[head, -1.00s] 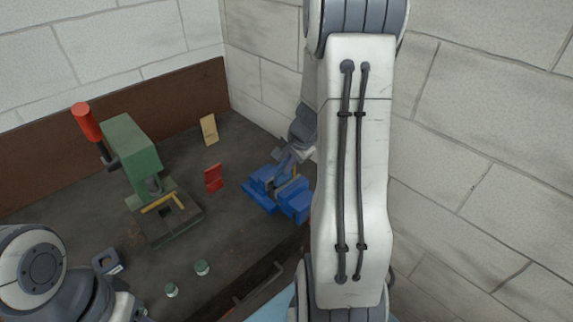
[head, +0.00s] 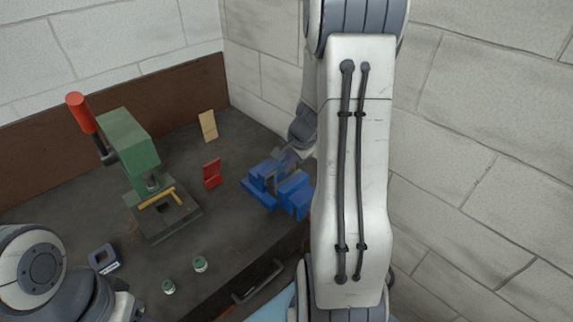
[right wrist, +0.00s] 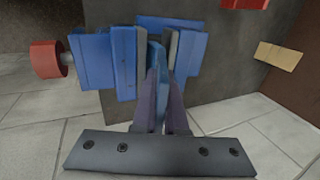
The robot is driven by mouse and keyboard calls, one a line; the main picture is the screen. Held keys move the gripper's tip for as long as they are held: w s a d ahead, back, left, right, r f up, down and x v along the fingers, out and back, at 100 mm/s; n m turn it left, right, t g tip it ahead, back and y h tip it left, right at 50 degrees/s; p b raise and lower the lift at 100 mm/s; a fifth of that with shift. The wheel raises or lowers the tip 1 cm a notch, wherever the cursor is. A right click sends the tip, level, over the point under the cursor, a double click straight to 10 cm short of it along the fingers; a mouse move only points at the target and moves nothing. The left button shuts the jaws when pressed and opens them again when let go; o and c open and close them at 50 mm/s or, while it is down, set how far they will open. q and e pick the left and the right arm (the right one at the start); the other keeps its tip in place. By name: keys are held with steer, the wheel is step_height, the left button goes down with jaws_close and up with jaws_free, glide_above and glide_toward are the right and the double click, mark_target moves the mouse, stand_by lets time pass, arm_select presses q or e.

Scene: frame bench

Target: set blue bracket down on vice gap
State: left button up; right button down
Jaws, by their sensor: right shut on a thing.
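The blue vice (head: 295,192) stands on the bench at the right. In the right wrist view the blue vice (right wrist: 92,62) shows two grey jaws with a gap between them and a red-ended handle at the left. My right gripper (right wrist: 160,72) is shut on the blue bracket (right wrist: 157,54), at the vice gap between the grey jaws. Whether the bracket rests on the vice cannot be told. In the head view the right gripper (head: 285,158) is at the vice, and the bracket is hard to make out. My left gripper (head: 124,306) is partly seen at the bottom left.
A green press (head: 130,140) with a red handle stands at the left, a yellow piece (head: 158,198) at its base. A grey-blue holed block (head: 104,259) and two green-topped jars (head: 200,264) are in front.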

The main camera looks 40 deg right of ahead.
steer(key=shift+f, duration=0.2)
steer(key=c, duration=0.9)
jaws_free()
steer(key=v, duration=1)
steer(key=shift+s+r+p, duration=0.15)
steer(key=shift+r+p, duration=0.1)
steer(key=shift+p, duration=0.05)
steer(key=shift+a, duration=0.1)
